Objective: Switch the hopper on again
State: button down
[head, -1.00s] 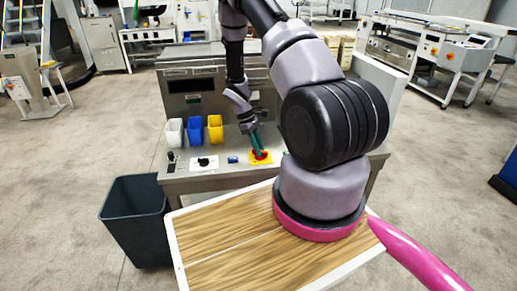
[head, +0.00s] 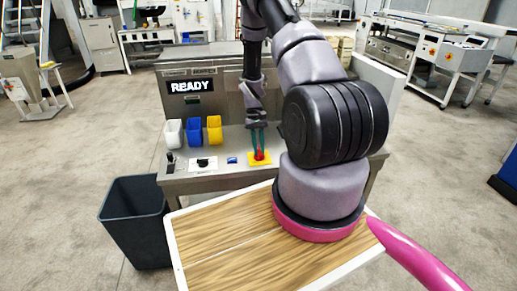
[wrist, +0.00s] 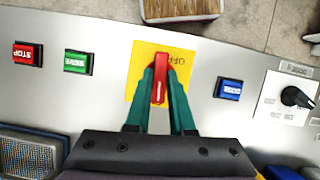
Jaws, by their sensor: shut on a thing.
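A red rotary handle (wrist: 160,82) stands on a yellow plate (wrist: 146,62) with upside-down lettering that appears to read OFF, partly covered. The handle points straight up and down in the wrist view. The red handle (head: 259,156) and yellow plate (head: 252,162) also show on the machine's front panel in the head view. My gripper (wrist: 160,74) has its green fingers closed on both sides of the handle; it also shows in the head view (head: 258,150). The display (head: 190,87) on the machine is lit and reads READY.
In the wrist view a red STOP button (wrist: 27,54), a green button (wrist: 77,62), a blue button (wrist: 229,89) and a black knob (wrist: 296,97) sit on the panel. White, blue and yellow bins (head: 214,130) stand behind it. A dark waste bin (head: 137,220) stands front left.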

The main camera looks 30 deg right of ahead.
jog(key=shift+m, duration=0.6)
jog(key=c, duration=0.8)
grip_release()
jog(key=shift+y, duration=0.3)
jog(key=v, duration=1)
jog(key=shift+r, duration=0.45)
